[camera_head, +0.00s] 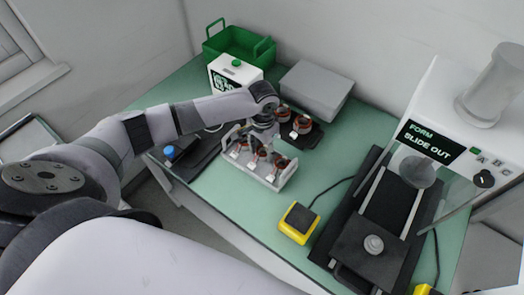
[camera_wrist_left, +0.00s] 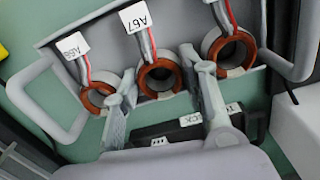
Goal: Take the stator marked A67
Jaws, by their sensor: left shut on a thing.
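The stator marked A67 (camera_wrist_left: 145,77) is a copper-coloured ring with a white tag and red and grey wires, in the middle of a row in a light grey rack (camera_head: 268,183). My left gripper (camera_wrist_left: 163,98) is shut on it, one finger on each side; the gripper also shows in the head view (camera_head: 263,130) above the rack's back edge. A stator with a tag that looks like A68 (camera_wrist_left: 93,98) sits to its left in the wrist view, and another stator (camera_wrist_left: 249,57) to its right. My right gripper is not in view.
Two more stators (camera_head: 301,124) lie on a dark tray behind the rack. A green crate (camera_head: 225,45), a white device with a display (camera_head: 223,80) and a grey box (camera_head: 317,92) stand at the back. A yellow pedal (camera_head: 297,224) and a "SLIDE OUT" machine (camera_head: 431,140) are to the right.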

